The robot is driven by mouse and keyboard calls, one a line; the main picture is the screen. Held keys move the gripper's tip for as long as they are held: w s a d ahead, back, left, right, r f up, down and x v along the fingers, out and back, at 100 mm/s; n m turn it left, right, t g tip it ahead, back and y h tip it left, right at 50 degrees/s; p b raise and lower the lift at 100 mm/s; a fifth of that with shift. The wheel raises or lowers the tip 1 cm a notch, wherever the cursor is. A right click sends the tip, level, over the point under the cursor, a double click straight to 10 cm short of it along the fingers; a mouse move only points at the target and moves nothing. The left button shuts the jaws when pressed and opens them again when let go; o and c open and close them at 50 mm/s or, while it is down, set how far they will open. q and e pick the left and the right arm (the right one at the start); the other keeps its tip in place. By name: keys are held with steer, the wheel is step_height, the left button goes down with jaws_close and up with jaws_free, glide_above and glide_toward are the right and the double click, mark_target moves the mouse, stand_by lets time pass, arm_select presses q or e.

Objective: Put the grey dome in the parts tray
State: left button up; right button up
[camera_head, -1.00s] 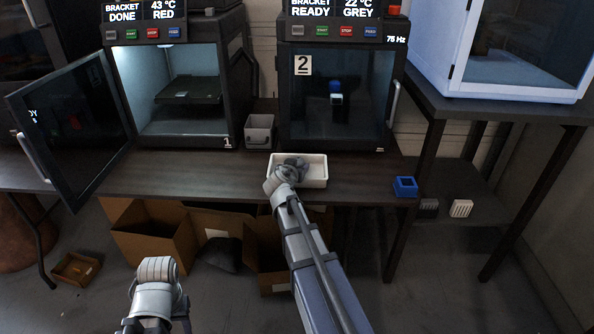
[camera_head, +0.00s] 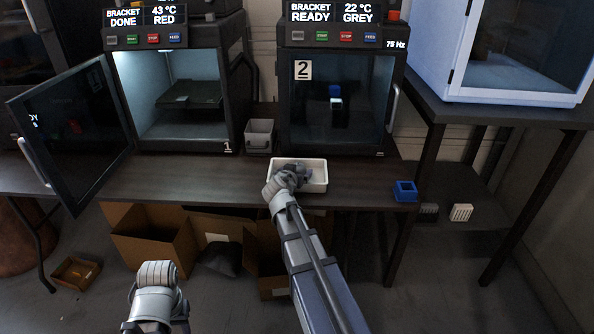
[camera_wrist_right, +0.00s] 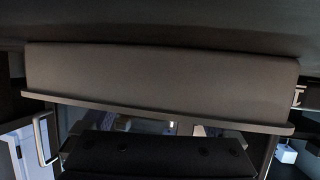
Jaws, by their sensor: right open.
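The white parts tray (camera_head: 318,182) sits on the dark table in front of printer 2. My right gripper (camera_head: 295,170) is open over the tray's left and middle part, and my wrist covers the tray's front left corner. I cannot make out the grey dome in the head view; the gripper and wrist hide part of the tray's inside. The right wrist view is dark and shows no dome that I can recognise. My left arm shows at the bottom left of the head view, but its gripper does not.
Printer 1 (camera_head: 228,110) has its door open on the left. Printer 2 (camera_head: 285,110) is closed behind the tray. A grey bin (camera_head: 259,138) stands between them. A blue square holder (camera_head: 404,191) sits near the table's front right edge. Open boxes (camera_head: 150,240) lie below.

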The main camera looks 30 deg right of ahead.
steer(key=p+v, duration=0.3)
steer(key=v, duration=0.8)
steer(key=shift+s+a+r+p, duration=0.1)
steer(key=shift+p, duration=0.3)
stand_by(0.8)
